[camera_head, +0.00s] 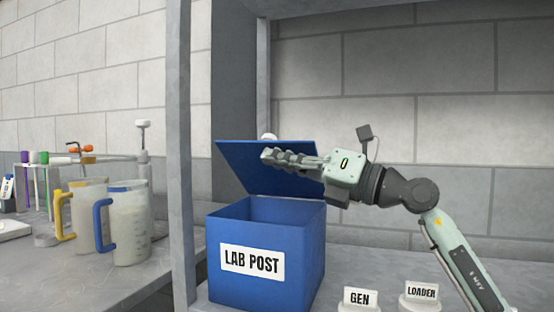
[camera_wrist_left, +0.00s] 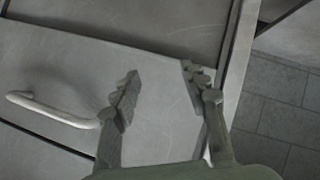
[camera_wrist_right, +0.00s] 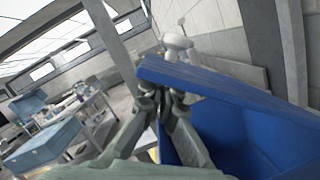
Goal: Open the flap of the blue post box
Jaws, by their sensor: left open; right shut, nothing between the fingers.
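The blue post box (camera_head: 262,262) with a "LAB POST" label stands in the middle of the head view. Its flap (camera_head: 240,160) is raised and tilted back, so the inside of the box shows. My right gripper (camera_head: 268,158) is shut and empty, in front of the raised flap near its upper edge. In the right wrist view the right gripper (camera_wrist_right: 165,95) is beside the flap's edge (camera_wrist_right: 200,78); I cannot tell whether they touch. My left gripper (camera_wrist_left: 160,75) is open and empty in the left wrist view, facing a grey cabinet front, away from the box.
Labels "GEN" (camera_head: 360,298) and "LOADER" (camera_head: 421,291) stand right of the box. A grey post (camera_head: 180,150) rises at its left. Jugs (camera_head: 128,225) and a tube rack stand on the left bench. A cabinet handle (camera_wrist_left: 50,110) shows in the left wrist view.

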